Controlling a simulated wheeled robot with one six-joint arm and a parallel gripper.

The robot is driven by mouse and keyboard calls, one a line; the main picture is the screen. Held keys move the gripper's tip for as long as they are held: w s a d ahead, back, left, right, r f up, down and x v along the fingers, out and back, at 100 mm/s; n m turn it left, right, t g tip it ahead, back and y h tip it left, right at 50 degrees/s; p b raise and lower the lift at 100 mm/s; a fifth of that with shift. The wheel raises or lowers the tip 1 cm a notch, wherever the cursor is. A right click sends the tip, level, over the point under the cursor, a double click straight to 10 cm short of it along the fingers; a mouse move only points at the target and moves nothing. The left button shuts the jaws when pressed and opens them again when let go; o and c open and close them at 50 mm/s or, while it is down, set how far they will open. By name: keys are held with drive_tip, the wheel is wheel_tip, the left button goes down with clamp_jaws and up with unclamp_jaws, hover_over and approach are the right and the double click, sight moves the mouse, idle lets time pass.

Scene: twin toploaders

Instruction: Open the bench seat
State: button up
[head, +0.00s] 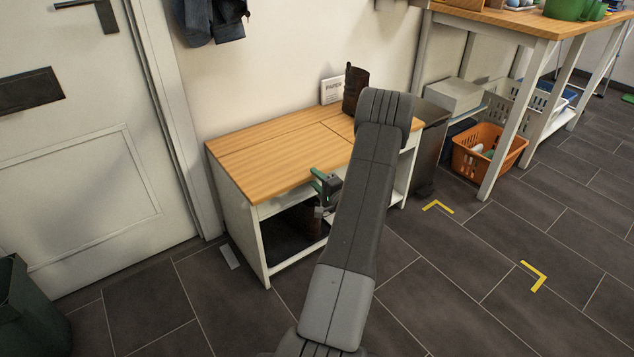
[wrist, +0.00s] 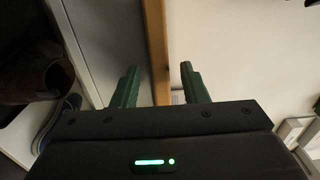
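The bench seat (head: 270,150) is a light wooden top on a white bench (head: 235,215) against the wall, and it lies flat and closed. My gripper (head: 319,182) is at the seat's front edge, partly behind my arm in the head view. In the wrist view my gripper (wrist: 159,84) has its two green fingers apart. The wooden edge of the seat (wrist: 156,45) runs between the fingers' lines, with one finger on either side. I cannot tell whether the fingers touch it. Part of the bench's front is hidden by my arm.
An orange basket (head: 488,155) sits under a worktable. A door is at left.

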drive_tip(key=shift+c, duration=0.4)
clamp_jaws()
